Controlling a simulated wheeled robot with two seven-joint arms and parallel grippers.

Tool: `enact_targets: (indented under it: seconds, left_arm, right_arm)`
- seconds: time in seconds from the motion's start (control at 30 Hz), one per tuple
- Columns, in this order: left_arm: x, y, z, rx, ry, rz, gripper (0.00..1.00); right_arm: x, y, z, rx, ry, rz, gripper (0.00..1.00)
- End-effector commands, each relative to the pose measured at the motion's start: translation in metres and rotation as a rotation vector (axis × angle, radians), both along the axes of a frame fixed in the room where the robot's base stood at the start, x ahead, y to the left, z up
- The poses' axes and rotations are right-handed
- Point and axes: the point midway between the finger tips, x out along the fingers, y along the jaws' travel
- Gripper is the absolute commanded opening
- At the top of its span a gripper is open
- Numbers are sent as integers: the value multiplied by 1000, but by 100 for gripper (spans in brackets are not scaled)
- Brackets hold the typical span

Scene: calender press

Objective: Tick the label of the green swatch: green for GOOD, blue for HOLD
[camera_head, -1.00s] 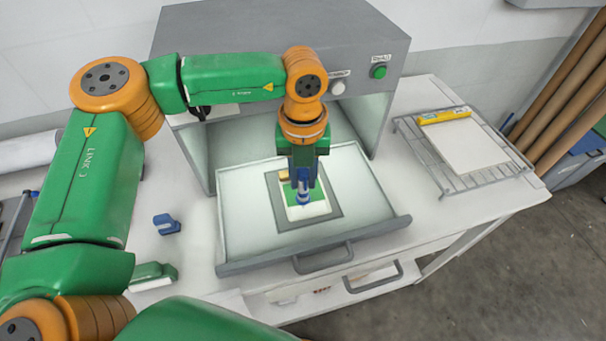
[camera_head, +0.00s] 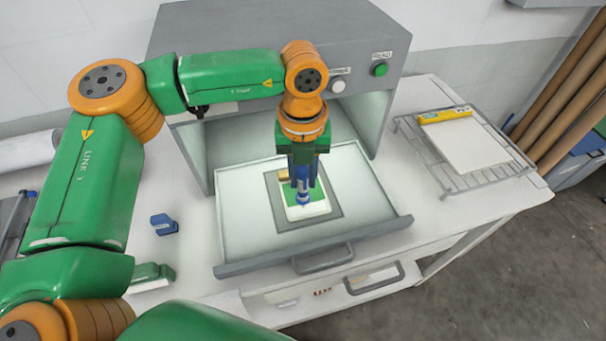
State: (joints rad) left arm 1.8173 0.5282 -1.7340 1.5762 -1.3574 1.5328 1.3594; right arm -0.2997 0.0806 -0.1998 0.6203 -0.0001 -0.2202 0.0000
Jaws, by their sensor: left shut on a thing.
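The swatch card (camera_head: 318,208), green with a white label part, lies on a grey mat (camera_head: 334,207) in the pulled-out drawer (camera_head: 240,215). My left gripper (camera_head: 302,182) points down over the card and is shut on a blue marker (camera_head: 302,190). The marker is upright, its lower end at the card's lower, white part. I cannot tell if its tip touches. The gripper and marker hide the middle of the card, so no tick can be made out. A small tan block (camera_head: 283,175) shows at the card's upper left. My right gripper is not in view.
A grey light booth (camera_head: 270,45) with a green button (camera_head: 380,69) and a white button (camera_head: 337,86) stands behind the drawer. A blue piece (camera_head: 164,224) and a green one (camera_head: 152,273) lie on the left. A wire rack (camera_head: 500,175) with a yellow item (camera_head: 445,116) is at right.

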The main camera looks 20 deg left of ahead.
Motion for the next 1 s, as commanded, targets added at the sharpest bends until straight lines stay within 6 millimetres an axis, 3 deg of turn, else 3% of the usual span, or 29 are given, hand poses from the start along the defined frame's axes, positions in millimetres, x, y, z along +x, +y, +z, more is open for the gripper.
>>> enact_targets:
  seconds: [1.0]
  left_arm:
    - [0,0,-8,0,0,0,0]
  right_arm:
    - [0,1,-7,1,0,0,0]
